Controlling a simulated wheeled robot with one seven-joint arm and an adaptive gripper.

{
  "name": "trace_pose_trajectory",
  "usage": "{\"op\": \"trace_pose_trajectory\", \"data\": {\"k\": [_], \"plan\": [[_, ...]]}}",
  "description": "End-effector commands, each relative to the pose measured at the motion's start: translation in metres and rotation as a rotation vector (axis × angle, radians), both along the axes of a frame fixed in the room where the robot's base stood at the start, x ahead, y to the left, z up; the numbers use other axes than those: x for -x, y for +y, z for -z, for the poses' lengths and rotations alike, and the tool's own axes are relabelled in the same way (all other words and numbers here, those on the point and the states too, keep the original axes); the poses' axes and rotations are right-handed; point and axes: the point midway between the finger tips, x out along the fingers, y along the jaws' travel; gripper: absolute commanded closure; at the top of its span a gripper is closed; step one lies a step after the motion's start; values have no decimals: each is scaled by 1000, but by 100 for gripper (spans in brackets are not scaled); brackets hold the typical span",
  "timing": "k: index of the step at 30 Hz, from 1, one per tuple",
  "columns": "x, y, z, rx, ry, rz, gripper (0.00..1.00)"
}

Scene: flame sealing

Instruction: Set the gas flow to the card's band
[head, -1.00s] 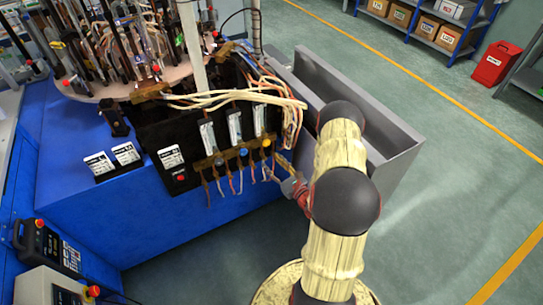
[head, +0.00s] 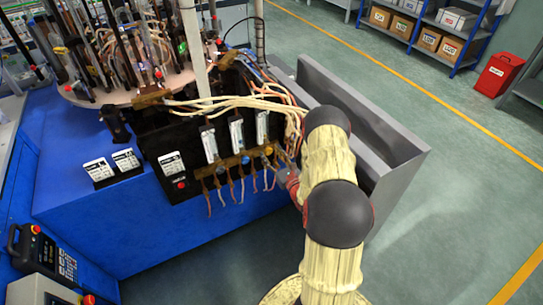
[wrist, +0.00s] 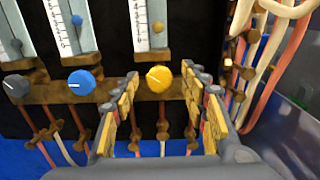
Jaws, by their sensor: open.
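A yellow knob (wrist: 159,79) sits on a brass manifold bar (wrist: 113,92) below a flowmeter tube (wrist: 150,22) in the wrist view. A blue knob (wrist: 82,82) and a grey knob (wrist: 17,87) are to its left. My gripper (wrist: 161,84) is open, with one finger on each side of the yellow knob; I cannot tell whether they touch it. In the head view my gripper (head: 283,168) is at the right end of the manifold, partly hidden by my arm.
A black panel (head: 160,135) carries another white label (head: 171,163) and a red button. Pale hoses (head: 225,103) hang over the flowmeters. Copper pipes (head: 228,190) hang below the manifold. A grey metal bin (head: 385,190) stands close to the right of my arm.

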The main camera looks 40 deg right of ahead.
Motion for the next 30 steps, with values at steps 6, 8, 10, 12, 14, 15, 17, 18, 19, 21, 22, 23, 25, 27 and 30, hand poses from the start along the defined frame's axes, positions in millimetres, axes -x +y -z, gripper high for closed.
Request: {"op": "trace_pose_trajectory", "data": {"k": [6,8,10,12,14,15,17,18,19,21,22,23,25,27,30], "plan": [[0,0,0,0,0,0,61],[0,0,0,0,1,0,64],[0,0,0,0,1,0,68],[0,0,0,0,1,0,72],[0,0,0,0,1,0,76],[0,0,0,0,1,0,78],[0,0,0,0,1,0,81],[0,0,0,0,1,0,84],[0,0,0,0,1,0,85],[0,0,0,0,1,0,89],[0,0,0,0,1,0,91],[0,0,0,0,1,0,93],[0,0,0,0,1,0,97],[0,0,0,0,1,0,99],[0,0,0,4,2,0,99]]}}
